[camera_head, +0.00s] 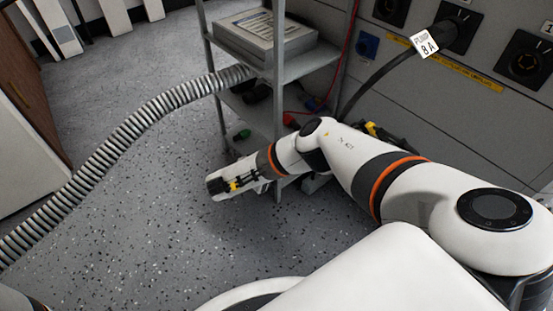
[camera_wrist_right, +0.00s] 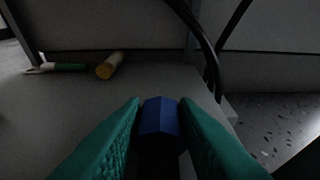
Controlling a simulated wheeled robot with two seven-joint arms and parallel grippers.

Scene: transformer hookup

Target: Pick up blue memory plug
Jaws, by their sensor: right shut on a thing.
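The blue memory plug (camera_wrist_right: 160,117) shows in the right wrist view as a dark blue faceted block. My right gripper (camera_wrist_right: 160,108) is shut on it, with a teal finger pressed to each side. The plug's lower part is dark and hard to make out. In the head view my right arm reaches in from the right to the grey shelf rack (camera_head: 283,72). The teal fingers and the plug cannot be made out there. My left gripper is not in view.
A yellow-ended cylinder (camera_wrist_right: 110,65) and a green-and-white tool (camera_wrist_right: 58,67) lie on the surface beyond the plug. Black cables hang nearby. A ribbed hose (camera_head: 130,130) runs from the rack across the speckled floor. A panel with sockets (camera_head: 525,62) stands at right.

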